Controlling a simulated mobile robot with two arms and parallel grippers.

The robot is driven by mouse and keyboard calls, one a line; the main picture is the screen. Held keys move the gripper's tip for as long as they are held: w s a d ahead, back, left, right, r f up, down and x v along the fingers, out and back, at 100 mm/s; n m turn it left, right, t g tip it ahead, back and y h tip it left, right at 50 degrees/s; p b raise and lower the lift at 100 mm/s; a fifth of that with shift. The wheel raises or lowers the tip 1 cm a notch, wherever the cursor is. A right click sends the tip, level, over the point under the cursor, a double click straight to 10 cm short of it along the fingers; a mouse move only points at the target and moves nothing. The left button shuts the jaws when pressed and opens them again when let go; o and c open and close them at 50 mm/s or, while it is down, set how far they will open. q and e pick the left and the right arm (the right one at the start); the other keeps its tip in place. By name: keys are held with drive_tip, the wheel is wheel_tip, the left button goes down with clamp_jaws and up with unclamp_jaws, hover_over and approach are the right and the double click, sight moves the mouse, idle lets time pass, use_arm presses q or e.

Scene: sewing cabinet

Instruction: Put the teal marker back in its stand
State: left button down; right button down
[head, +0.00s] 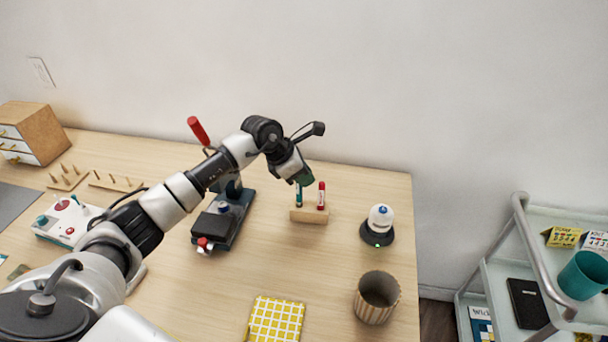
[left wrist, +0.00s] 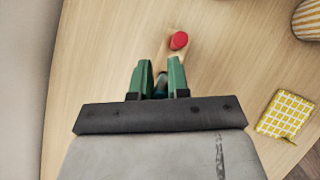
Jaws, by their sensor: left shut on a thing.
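The teal marker (head: 299,196) is upright at the left end of the small wooden stand (head: 310,217). My left gripper (head: 301,182) points down and is shut on its upper part. In the left wrist view the teal marker (left wrist: 160,86) shows between the green fingers of the left gripper (left wrist: 161,74). The marker's lower end meets the stand; I cannot tell how deep it sits. A red marker (head: 321,196) stands upright in the stand's right side, and its red cap (left wrist: 179,40) shows just beyond the fingers. My right gripper is not in view.
A white robot-like figure (head: 380,219) on a dark base stands right of the stand. A ribbed cup (head: 377,297) and a yellow checked cloth (head: 275,320) are nearer the front. A dark machine with a red handle (head: 198,130) is to the left. Table before the stand is clear.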

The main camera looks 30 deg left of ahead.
use_arm(q)
drive_tip(key=shift+f+b, duration=1.45)
drive_tip(key=shift+f, duration=0.15)
idle(2.2)
idle(0.4)
drive_tip(key=c, duration=1)
unclamp_jaws()
drive_tip(key=shift+r, duration=0.1)
drive_tip(key=v, duration=0.7)
drive_tip(key=shift+a+r+b, duration=0.1)
drive_tip(key=shift+r+b, duration=0.05)
drive_tip(key=shift+b, duration=0.15)
drive_tip(key=shift+s, duration=0.15)
